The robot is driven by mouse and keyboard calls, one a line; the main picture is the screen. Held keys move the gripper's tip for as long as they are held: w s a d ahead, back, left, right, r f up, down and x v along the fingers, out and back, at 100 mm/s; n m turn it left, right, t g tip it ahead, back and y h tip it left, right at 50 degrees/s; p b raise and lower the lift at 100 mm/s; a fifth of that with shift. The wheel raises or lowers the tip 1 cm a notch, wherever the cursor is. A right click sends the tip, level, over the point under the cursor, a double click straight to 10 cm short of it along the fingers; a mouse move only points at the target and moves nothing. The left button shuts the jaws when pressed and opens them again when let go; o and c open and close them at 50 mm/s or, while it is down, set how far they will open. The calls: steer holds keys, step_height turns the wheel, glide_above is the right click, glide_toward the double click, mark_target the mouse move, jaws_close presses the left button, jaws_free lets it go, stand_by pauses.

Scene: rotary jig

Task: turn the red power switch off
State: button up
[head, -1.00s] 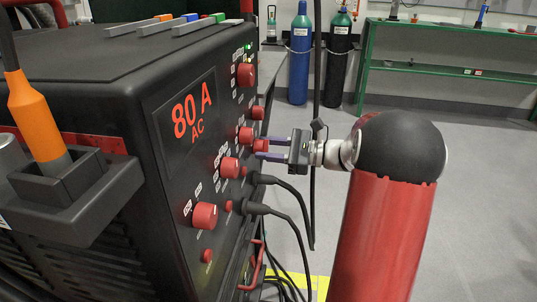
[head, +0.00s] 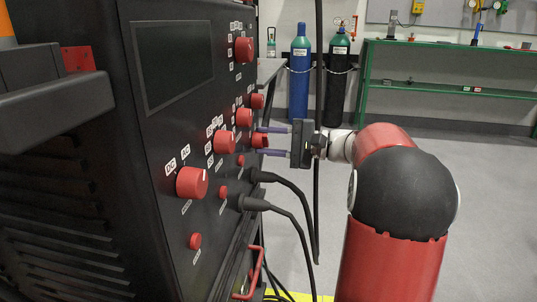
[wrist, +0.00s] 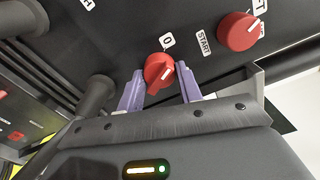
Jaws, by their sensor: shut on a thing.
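The red power switch (wrist: 158,68) is a small red knob on the black machine's front panel, beside a "0" label, in the wrist view. It also shows in the head view (head: 260,141), partly covered by my fingers. My gripper (wrist: 160,88) has purple fingers on either side of the knob and is shut on it. In the head view my gripper (head: 266,142) reaches the panel from the right. The machine's display (head: 173,64) is dark. A white mark shows on the knob; its exact setting is hard to read.
Other red knobs, such as a large one (head: 192,183), sit close around on the panel. In the wrist view another red knob (wrist: 240,31) is near a "START" label. Black cables (head: 280,180) plug in just below my gripper. Open floor (head: 490,190) lies to the right.

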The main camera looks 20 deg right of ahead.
steer(key=shift+f+n+b, duration=0.15)
steer(key=shift+n+b, duration=1.4)
steer(key=shift+n, duration=0.05)
steer(key=o, duration=1)
steer(key=v, duration=0.7)
steer(key=shift+s+d+p, duration=0.25)
steer(key=shift+d+p, duration=0.1)
